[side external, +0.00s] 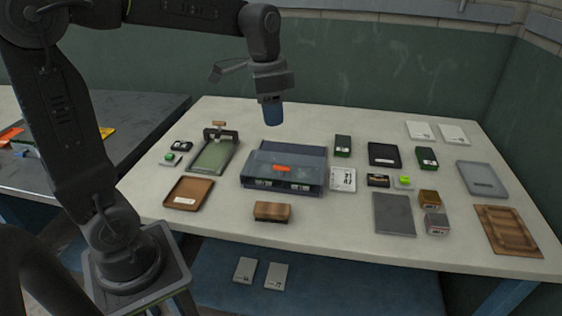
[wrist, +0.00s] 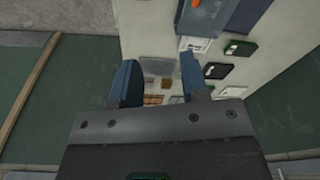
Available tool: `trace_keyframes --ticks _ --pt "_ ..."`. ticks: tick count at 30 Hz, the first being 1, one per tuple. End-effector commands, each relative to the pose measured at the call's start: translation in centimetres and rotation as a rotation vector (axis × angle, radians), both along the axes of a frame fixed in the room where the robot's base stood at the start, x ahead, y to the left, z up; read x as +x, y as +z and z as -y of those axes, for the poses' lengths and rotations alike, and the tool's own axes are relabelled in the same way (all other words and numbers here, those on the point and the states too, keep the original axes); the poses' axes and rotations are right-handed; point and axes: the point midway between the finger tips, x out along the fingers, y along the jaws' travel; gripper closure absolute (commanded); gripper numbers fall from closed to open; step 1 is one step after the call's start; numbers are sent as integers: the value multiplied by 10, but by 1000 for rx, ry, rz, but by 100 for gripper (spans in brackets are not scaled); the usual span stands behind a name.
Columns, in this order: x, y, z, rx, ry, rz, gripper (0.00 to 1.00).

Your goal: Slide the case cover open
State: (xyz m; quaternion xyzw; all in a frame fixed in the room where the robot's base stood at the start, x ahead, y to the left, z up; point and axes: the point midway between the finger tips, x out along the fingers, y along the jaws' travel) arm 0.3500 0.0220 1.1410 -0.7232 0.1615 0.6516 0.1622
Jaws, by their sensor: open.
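The case (side external: 283,180) is a low grey-blue box near the middle of the table, with a see-through cover (side external: 290,160) over its top. An orange piece (side external: 282,168) shows at the cover's middle. Small green and white items show inside along its front. My gripper (side external: 272,122) hangs in the air above the case's back edge, apart from it, blue fingertips pointing down. In the wrist view my gripper (wrist: 158,65) has its two blue fingers spread with nothing between them. Part of the case (wrist: 210,18) and the orange piece (wrist: 196,3) show at the top edge there.
A green tray with a clamp (side external: 213,150) and a brown tray (side external: 189,193) lie left of the case. A wooden block (side external: 273,211) lies in front. A white printed card (side external: 343,179) is close at its right, with several small boxes and plates beyond. A wall stands behind.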

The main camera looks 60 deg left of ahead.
Motion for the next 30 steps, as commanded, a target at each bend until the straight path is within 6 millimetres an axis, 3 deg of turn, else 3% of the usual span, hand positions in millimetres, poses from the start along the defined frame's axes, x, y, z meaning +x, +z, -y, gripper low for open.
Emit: trace_keyframes --ticks 1,6,12,20,30 --pt "17 -8 -14 -11 -40 -43 59" --pt "58 -33 -50 -62 -194 -144 59" --pt "80 -56 -77 -112 -307 -201 59" --pt "82 -74 -80 -124 -333 -213 59" --pt "72 -140 -70 -124 -332 -214 59"
